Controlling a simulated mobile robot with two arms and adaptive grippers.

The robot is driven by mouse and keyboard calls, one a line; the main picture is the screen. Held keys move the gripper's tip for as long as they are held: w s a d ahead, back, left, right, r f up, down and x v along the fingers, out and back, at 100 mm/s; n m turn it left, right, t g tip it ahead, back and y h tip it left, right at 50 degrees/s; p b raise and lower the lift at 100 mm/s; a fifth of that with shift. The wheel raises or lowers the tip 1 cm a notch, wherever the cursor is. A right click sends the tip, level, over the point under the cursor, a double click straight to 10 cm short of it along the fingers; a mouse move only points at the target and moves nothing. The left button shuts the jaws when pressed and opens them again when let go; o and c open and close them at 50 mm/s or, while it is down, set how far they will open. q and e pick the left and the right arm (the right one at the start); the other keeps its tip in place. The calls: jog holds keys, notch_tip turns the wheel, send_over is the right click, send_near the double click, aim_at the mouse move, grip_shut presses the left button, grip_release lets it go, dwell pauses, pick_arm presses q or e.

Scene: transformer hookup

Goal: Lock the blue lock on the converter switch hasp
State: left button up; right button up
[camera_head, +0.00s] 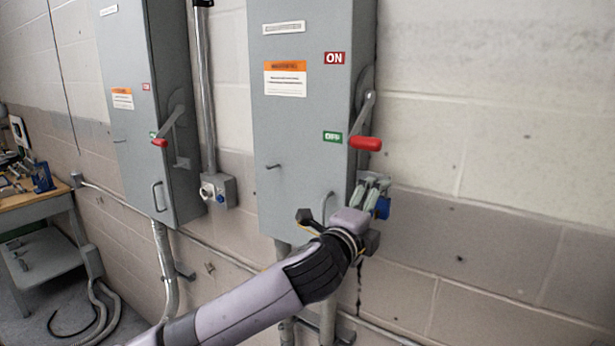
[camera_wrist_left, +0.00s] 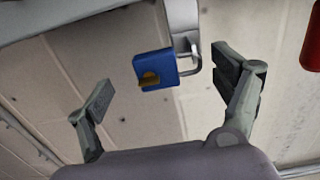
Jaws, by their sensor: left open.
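The blue lock (camera_head: 382,208) is at the lower right side of the nearer grey switch box (camera_head: 290,140). In the left wrist view the lock (camera_wrist_left: 155,70) has a brass-coloured part on its face, and its grey shackle (camera_wrist_left: 192,66) is at the end of a grey hasp plate (camera_wrist_left: 182,18). I cannot tell whether the shackle is fully closed. My left gripper (camera_head: 374,188) is open, with the lock between and just beyond its fingers, apart from them. The box's red handle (camera_head: 365,143) is down beside the green OFF label (camera_head: 332,136). My right gripper is not in view.
A second grey switch box (camera_head: 150,110) with a red handle hangs farther left. A conduit with a small outlet box (camera_head: 218,190) runs between them. A workbench (camera_head: 35,197) stands at the far left. The wall right of the nearer box is clear.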

pick_arm(q)
jog(key=v, duration=0.6)
jog(key=shift+s+p, duration=0.15)
jog(key=shift+p, duration=0.3)
